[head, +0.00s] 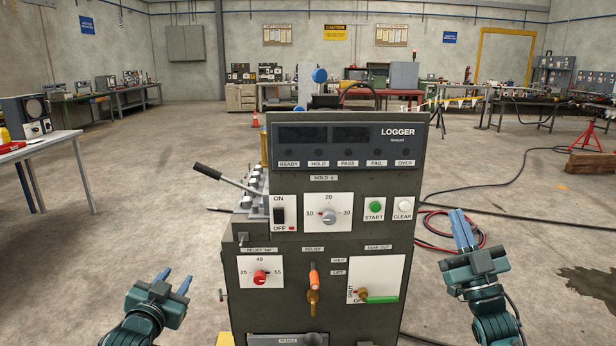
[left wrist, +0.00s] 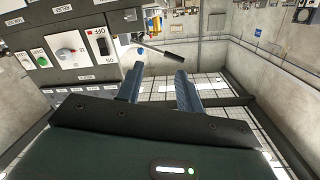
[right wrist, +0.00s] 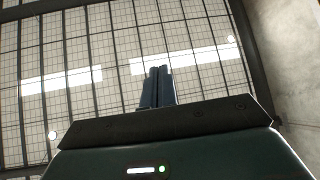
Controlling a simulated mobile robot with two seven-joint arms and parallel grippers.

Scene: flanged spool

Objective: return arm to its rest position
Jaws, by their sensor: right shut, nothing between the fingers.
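My left gripper (head: 177,278) is at the lower left of the head view, left of the grey logger machine (head: 340,189). In the left wrist view its two blue fingers (left wrist: 158,82) stand apart with nothing between them. My right gripper (head: 459,215) is raised to the right of the machine, its fingers pointing up and together. In the right wrist view the fingers (right wrist: 158,72) are shut with only the ceiling behind them. Neither gripper touches the machine in the head view.
The machine's front carries knobs, an ON/OFF switch (head: 279,216), a green START button (head: 375,207) and an orange-handled valve (head: 313,277). A black-handled lever (head: 208,171) sticks out left. Cables (head: 530,217) lie on the floor at right. A table (head: 40,150) stands at left.

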